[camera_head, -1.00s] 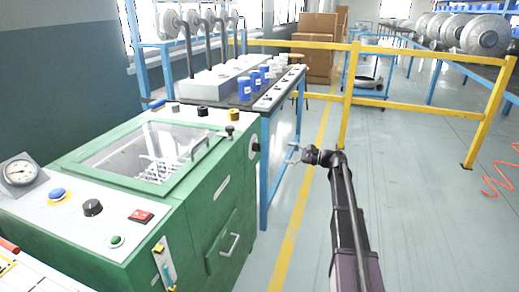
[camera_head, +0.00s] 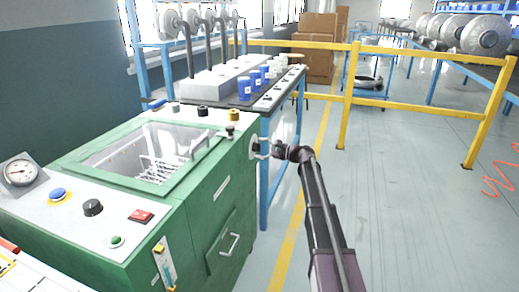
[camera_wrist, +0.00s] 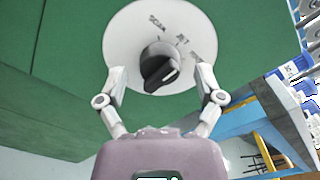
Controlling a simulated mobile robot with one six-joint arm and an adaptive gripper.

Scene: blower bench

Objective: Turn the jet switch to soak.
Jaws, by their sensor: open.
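The jet switch is a black rotary knob (camera_wrist: 160,66) on a round white plate (camera_wrist: 125,38), set in the green machine's side. The plate reads SOAK at the top and JET to its right; a third label, further right, is partly hidden by a finger. My gripper (camera_wrist: 162,76) is open, one finger on each side of the knob; contact cannot be made out. In the head view my gripper (camera_head: 264,149) is at the machine's right side and hides most of the switch.
The green machine (camera_head: 205,205) has a clear lid, several top controls and a drawer handle (camera_head: 230,243). A blue-legged bench (camera_head: 265,195) with blue containers stands behind it. A yellow rail (camera_head: 400,93) stands beyond.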

